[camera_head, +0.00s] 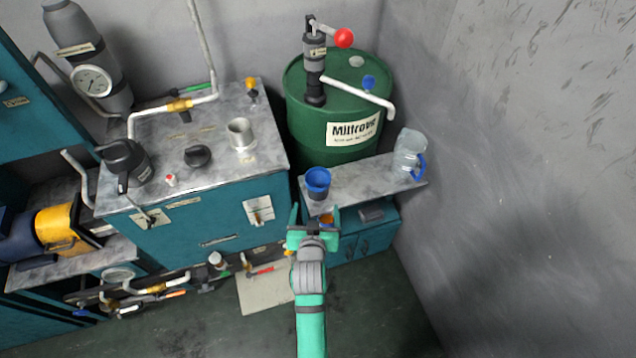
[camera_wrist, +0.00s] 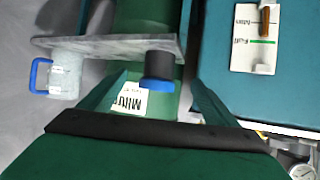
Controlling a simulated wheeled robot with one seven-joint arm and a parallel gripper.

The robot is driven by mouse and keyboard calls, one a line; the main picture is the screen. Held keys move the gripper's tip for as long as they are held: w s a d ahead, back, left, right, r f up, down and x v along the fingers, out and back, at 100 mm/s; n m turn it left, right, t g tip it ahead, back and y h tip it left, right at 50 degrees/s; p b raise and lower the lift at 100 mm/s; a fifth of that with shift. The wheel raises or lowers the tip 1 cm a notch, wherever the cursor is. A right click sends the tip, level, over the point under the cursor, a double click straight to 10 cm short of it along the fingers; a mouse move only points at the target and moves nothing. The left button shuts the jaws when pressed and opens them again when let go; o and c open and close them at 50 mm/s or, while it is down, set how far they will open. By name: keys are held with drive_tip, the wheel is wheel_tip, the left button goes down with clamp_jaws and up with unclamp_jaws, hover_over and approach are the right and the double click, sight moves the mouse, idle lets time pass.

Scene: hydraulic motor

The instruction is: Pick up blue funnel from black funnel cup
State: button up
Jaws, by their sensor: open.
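The blue funnel (camera_head: 318,177) sits in the black funnel cup (camera_head: 318,194), near the left end of a grey metal shelf. In the wrist view, which looks upside down, the dark cup (camera_wrist: 160,65) hangs from the shelf with the blue funnel rim (camera_wrist: 156,86) below it. My gripper (camera_head: 315,214) is open and empty, in front of the shelf and just below the cup in the head view. In the wrist view, the cup and funnel show between the two fingers, apart from them. The funnel's lower part is hidden inside the cup.
A clear jug with a blue handle (camera_head: 410,152) stands at the shelf's right end (camera_head: 352,182). A green drum (camera_head: 310,130) with a pump and white spout stands behind. A teal cabinet (camera_head: 215,215) is close on the left, and a grey wall is on the right.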

approach(319, 174)
drive_tip(key=x, duration=0.4)
drive_tip(key=shift+w+a+f, duration=0.1)
drive_tip(key=shift+w+a, duration=0.2)
drive_tip(key=shift+w, duration=0.1)
drive_tip(key=shift+d+x, duration=0.15)
drive_tip(key=shift+x, duration=1.3)
drive_tip(key=shift+d+x, duration=0.1)
drive_tip(key=shift+x, duration=1.35)
drive_tip(key=shift+s+f, duration=0.1)
drive_tip(key=c, duration=1.1)
